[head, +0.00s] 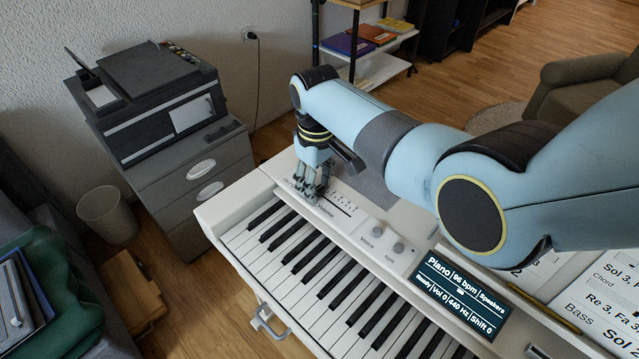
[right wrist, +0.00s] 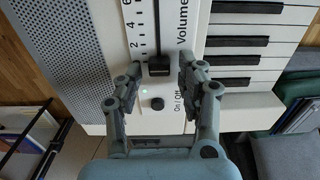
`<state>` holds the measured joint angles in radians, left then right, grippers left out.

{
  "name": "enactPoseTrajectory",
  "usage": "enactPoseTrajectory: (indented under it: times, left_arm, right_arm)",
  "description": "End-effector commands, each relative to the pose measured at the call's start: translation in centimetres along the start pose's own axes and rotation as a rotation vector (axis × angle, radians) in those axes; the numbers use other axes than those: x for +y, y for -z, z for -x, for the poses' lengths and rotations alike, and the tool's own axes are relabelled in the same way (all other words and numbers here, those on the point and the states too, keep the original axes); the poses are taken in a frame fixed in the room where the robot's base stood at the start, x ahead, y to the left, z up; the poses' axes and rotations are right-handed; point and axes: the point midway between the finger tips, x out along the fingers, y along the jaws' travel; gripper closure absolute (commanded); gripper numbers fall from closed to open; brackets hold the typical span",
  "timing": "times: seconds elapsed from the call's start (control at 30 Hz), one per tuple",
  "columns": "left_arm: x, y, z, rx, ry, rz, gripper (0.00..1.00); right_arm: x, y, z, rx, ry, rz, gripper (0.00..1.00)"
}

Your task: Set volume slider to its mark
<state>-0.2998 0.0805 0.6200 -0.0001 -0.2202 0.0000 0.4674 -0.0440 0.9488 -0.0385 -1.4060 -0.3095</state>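The volume slider's dark cap (right wrist: 159,68) sits at the low end of its slot, below the 2 on the scale, in the right wrist view. The word Volume is printed beside the slot. My right gripper (right wrist: 161,66) is open, with one finger on each side of the cap and small gaps visible. In the head view my right gripper (head: 311,188) points down over the slider panel and hides the cap. The piano display (head: 461,297) reads Vol 0. I cannot make out a separate target mark. My left gripper is out of view.
The round On / Off button (right wrist: 157,103) lies just below the slider, between my fingers. The Voice knob (head: 376,226) and another knob (head: 398,247) stand to the right on the panel. White and black keys (head: 318,281) run along the front. A printer (head: 150,100) stands behind left.

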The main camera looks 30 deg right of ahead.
Motion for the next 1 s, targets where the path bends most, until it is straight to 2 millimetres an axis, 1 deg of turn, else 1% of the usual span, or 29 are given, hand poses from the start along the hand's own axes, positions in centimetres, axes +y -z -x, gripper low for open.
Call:
enactPoseTrajectory:
  times: [0.27,0.37,0.47,0.7,0.8,0.9,1.0]
  left_arm:
    - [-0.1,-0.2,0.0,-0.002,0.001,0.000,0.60]
    - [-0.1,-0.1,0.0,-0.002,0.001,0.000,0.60]
    - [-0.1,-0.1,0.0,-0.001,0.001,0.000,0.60]
    - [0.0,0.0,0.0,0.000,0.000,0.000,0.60]
    - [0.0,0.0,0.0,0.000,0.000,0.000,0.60]
    - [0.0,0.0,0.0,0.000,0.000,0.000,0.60]
    - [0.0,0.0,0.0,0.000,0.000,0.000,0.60]
  right_arm:
    - [0.0,-0.1,0.0,-0.004,0.000,0.000,0.56]
    - [0.0,-0.1,0.5,-0.003,0.000,0.000,0.56]
    - [0.0,0.0,1.9,0.000,-0.001,0.000,0.56]
    - [0.0,0.0,7.3,0.001,-0.001,0.001,0.56]
    - [0.0,0.0,9.3,0.000,0.000,0.001,0.56]
    - [0.0,0.0,10.7,-0.001,0.000,0.001,0.56]
    - [0.0,0.0,11.6,-0.002,0.000,0.001,0.56]
